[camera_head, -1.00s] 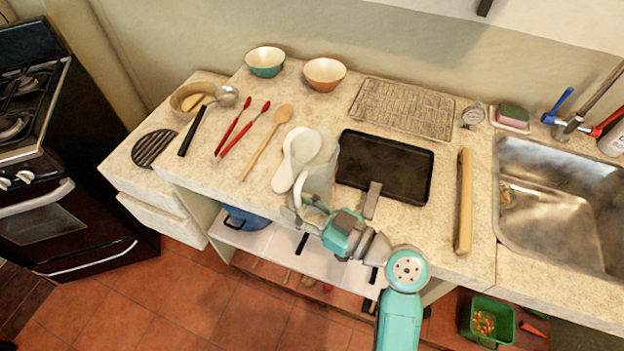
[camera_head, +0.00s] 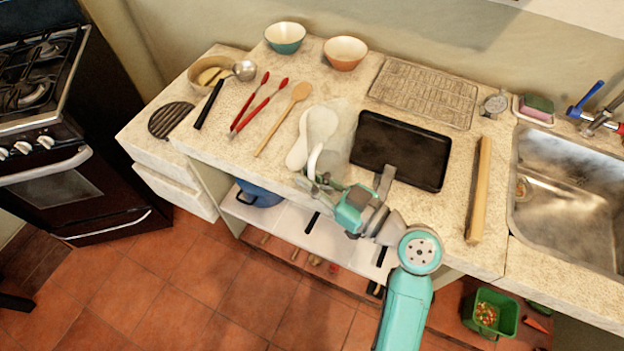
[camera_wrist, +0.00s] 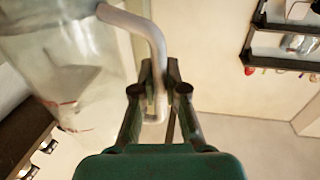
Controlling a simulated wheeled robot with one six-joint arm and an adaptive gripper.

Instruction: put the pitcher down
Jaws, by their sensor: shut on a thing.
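The pitcher (camera_head: 341,138) is clear and see-through, with a pale handle. In the head view it is over the front part of the counter, between a white spoon-shaped piece and the black tray. I cannot tell whether its base touches the counter. In the wrist view the pitcher (camera_wrist: 75,65) fills the left side, and its handle (camera_wrist: 150,35) runs down between my fingers. My gripper (camera_head: 322,184) is shut on this handle near the counter's front edge; its fingers (camera_wrist: 160,100) also show in the wrist view.
The white spoon-shaped piece (camera_head: 320,122) lies close left of the pitcher. The black tray (camera_head: 402,150) is close right. A wooden spoon (camera_head: 284,118), red-handled utensils (camera_head: 262,108), a wire rack (camera_head: 425,92) and a rolling pin (camera_head: 480,190) take up much of the counter (camera_head: 240,155).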

